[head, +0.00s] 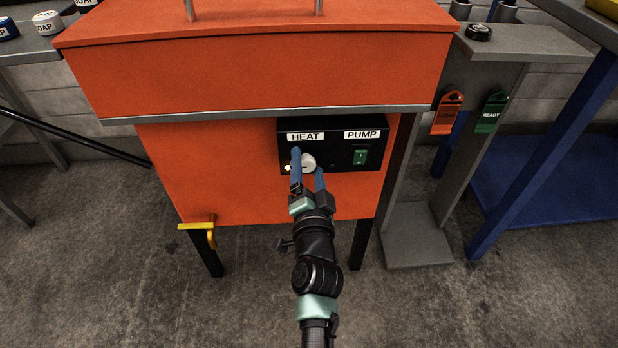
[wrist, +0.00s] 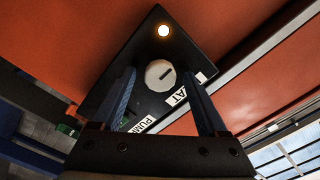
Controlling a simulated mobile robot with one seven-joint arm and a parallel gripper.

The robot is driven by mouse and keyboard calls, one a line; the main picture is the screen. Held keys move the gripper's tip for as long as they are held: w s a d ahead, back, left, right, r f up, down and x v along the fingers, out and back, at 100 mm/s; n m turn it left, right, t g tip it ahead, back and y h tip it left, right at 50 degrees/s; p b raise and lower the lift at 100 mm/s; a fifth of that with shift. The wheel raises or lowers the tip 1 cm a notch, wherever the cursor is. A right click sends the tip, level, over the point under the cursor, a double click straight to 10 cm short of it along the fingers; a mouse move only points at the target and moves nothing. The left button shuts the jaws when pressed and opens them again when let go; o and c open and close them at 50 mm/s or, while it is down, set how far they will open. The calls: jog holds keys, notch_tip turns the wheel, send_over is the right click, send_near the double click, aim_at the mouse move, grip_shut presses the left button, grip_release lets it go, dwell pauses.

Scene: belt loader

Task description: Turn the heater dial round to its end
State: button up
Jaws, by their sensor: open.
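The heater dial (head: 308,161) is a round, pale knob under the HEAT label on a black panel (head: 333,129) on the orange machine. In the wrist view the dial (wrist: 160,75) shows a dark pointer line on its face, slanting toward the white HEAT label. My gripper (head: 307,161) is open, with its blue fingers pointing at the panel. In the wrist view the fingers (wrist: 159,74) stand on either side of the dial, with gaps visible. Whether the tips reach the dial's depth is hard to tell.
A lit amber lamp (wrist: 163,31) is beside the dial. A green PUMP switch (head: 360,157) is to the right on the panel. A yellow handle (head: 197,227) juts from the machine's lower left.

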jog(key=s+p, duration=0.1)
jog(key=s, duration=1.2)
